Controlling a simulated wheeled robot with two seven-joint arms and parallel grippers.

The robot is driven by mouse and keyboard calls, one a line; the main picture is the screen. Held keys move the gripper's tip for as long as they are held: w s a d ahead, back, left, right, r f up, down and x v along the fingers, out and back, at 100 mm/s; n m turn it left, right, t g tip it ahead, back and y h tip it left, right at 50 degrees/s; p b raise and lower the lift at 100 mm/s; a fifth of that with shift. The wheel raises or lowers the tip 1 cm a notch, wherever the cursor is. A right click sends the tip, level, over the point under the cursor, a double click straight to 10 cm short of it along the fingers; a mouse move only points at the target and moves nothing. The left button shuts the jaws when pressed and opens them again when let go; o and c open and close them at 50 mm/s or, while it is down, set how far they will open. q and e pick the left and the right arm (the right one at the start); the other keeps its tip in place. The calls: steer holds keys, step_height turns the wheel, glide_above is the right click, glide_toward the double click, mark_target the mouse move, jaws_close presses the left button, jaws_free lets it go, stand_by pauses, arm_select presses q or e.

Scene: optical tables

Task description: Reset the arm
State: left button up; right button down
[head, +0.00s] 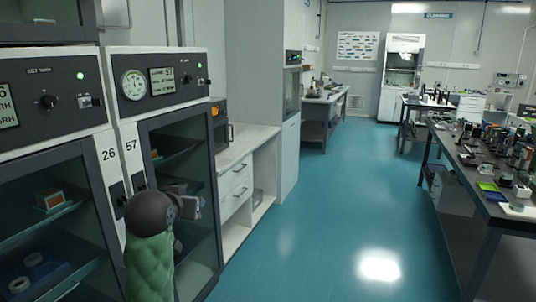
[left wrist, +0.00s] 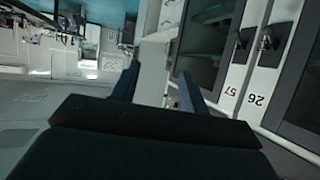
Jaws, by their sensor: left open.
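My left arm (head: 150,245), with a green sleeve and a dark grey joint, rises at the lower left of the head view. It is in front of the glass-door cabinets numbered 26 and 57. The left gripper's fingers are not clear there. In the left wrist view, which is turned upside down, my left gripper (left wrist: 157,88) shows two dark fingers spread apart with nothing between them. My right arm and gripper are in neither view.
The cabinet 26 (head: 108,154) and cabinet 57 (head: 131,145) stand close beside the arm, doors apparently shut. A white counter (head: 240,146) lies beyond. An optical table (head: 511,220) with many instruments is at right. The teal floor (head: 340,215) between is clear.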

arm_select(q)
steer(key=s+d+f+g, duration=0.1)
steer(key=s+f+g, duration=0.1)
steer(key=s+f, duration=0.65)
steer(key=s+d+f+m+g, duration=0.1)
steer(key=s+d+f+g, duration=0.15)
steer(key=f, duration=1.05)
steer(key=s+d+f+g, duration=0.1)
steer(key=s+f+g, duration=0.1)
steer(key=s+f, duration=0.6)
steer(key=s+f+g, duration=0.5)
steer(key=s+f, duration=1.3)
steer(key=s, duration=0.3)
steer(key=shift+s+a+f, duration=0.15)
steer(key=shift+a+f, duration=0.1)
steer(key=shift+f, duration=0.05)
